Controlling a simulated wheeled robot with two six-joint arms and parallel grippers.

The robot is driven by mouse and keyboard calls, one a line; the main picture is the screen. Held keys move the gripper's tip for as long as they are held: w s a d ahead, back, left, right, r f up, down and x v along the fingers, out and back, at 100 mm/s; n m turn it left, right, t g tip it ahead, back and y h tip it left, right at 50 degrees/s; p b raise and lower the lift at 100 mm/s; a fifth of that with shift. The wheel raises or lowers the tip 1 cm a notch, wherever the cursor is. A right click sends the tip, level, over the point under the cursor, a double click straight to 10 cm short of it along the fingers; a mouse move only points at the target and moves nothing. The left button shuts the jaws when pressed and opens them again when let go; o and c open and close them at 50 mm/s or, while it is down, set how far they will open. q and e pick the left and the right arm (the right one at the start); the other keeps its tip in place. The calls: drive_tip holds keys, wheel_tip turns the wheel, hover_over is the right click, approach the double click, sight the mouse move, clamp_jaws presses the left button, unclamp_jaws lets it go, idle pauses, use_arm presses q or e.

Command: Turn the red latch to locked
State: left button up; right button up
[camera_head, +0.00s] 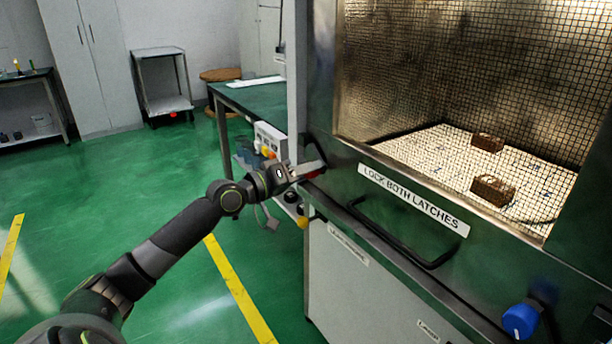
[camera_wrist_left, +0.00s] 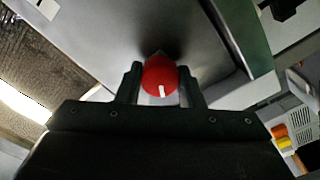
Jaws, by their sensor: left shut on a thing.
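The red latch (camera_wrist_left: 160,76) is a round red knob with a short white mark, in the middle of the left wrist view. The mark points toward the bottom of that picture, slightly right of straight down. My left gripper (camera_wrist_left: 161,84) is shut on the knob, with one finger on each side of it. My right gripper is not in view.
A label reading "LOCK BOTH LATCHES" (camera_head: 412,198) sits above a black bar handle (camera_head: 400,238). A blue knob (camera_head: 520,320) is at the lower right. Two brown blocks (camera_head: 488,142) (camera_head: 492,189) lie behind the mesh window. Green floor is open at left.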

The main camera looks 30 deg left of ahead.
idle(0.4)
use_arm(q)
drive_tip(key=o, duration=1)
